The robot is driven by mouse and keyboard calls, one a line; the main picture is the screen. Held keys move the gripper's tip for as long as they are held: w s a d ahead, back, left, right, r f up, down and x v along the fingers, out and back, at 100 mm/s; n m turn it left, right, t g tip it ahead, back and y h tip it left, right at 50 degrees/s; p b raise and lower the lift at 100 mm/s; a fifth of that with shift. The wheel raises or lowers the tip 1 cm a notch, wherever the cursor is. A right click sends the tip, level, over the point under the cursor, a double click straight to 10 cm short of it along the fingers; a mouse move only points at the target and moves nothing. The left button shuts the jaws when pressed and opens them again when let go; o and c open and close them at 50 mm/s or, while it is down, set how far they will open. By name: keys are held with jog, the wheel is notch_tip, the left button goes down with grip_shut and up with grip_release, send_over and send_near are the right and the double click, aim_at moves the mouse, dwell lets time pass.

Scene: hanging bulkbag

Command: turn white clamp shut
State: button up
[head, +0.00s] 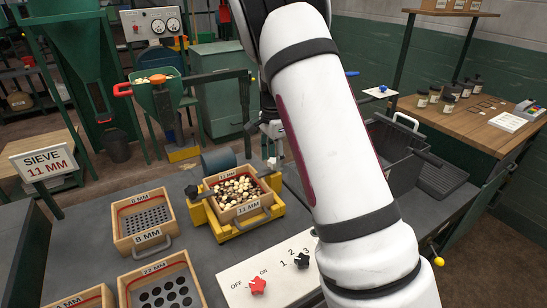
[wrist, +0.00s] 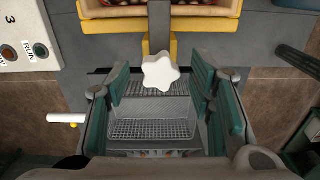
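The white clamp is a star-shaped white knob (wrist: 160,72) on a dark bar in front of the yellow frame in the wrist view. In the head view a small white piece (head: 271,163), probably the same knob, shows at the back right corner of the yellow frame (head: 235,233). My gripper (wrist: 163,88) is open, its green-padded fingers to the left and right of the knob with gaps on both sides. No contact shows. In the head view my gripper (head: 272,132) is partly hidden by my arm. The frame holds the wooden 11 MM sieve (head: 248,211) full of light and dark pieces.
An 8 MM sieve (head: 144,220) and a 22 MM sieve (head: 160,286) lie on the grey bench to the left. A white switch panel (head: 265,272) with red and black star knobs is in front. A dark crate (head: 395,140) stands at the right. A wire basket (wrist: 150,128) lies below the fingers.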

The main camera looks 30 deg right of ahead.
aim_at(274, 160)
notch_tip(274, 160, up, 12)
dwell(0.6)
dwell(0.5)
